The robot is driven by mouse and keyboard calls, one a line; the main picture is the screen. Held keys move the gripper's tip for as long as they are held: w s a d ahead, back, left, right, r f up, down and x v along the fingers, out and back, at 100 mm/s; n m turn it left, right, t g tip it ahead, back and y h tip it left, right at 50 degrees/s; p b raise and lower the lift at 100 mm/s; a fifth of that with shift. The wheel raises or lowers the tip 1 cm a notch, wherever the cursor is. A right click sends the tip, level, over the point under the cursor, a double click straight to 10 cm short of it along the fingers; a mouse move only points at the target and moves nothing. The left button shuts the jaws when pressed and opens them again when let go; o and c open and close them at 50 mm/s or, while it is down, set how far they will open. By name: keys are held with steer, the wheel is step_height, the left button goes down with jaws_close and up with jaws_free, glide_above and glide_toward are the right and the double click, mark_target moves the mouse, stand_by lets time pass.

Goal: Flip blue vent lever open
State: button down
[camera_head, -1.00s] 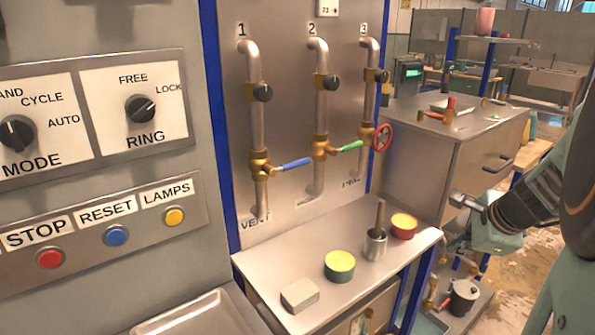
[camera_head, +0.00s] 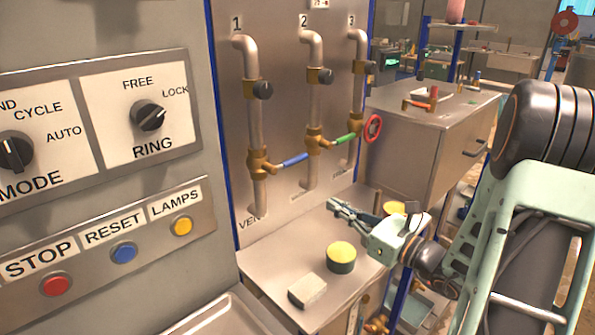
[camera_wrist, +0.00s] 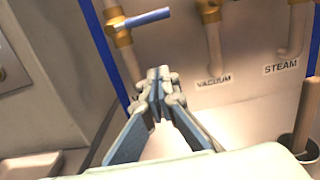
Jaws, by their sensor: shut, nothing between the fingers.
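The blue vent lever (camera_head: 293,160) sticks out to the right, nearly level, from the brass valve (camera_head: 259,163) on the first pipe, above the vent label (camera_head: 248,222). In the wrist view the blue lever (camera_wrist: 148,18) is at the top, with its brass valve (camera_wrist: 117,25) to its left. My gripper (camera_head: 333,204) is below and to the right of the lever, above the shelf, apart from it. In the wrist view my gripper (camera_wrist: 158,75) has its fingertips together, empty, below the lever.
The shelf (camera_head: 262,268) bears a yellow-topped round tin (camera_head: 341,257) and a grey block (camera_head: 307,290). A control panel (camera_head: 110,235) stands at the left.

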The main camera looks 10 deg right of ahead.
mark_target(295, 160)
steer(key=shift+d+r, duration=0.1)
steer(key=shift+r, duration=0.05)
steer(key=shift+w, duration=0.1)
steer(key=w+a+r+p, duration=0.2)
steer(key=w+a+r, duration=0.2)
steer(key=w, duration=0.5)
steer(key=shift+a+r, duration=0.2)
steer(key=shift+a, duration=0.8)
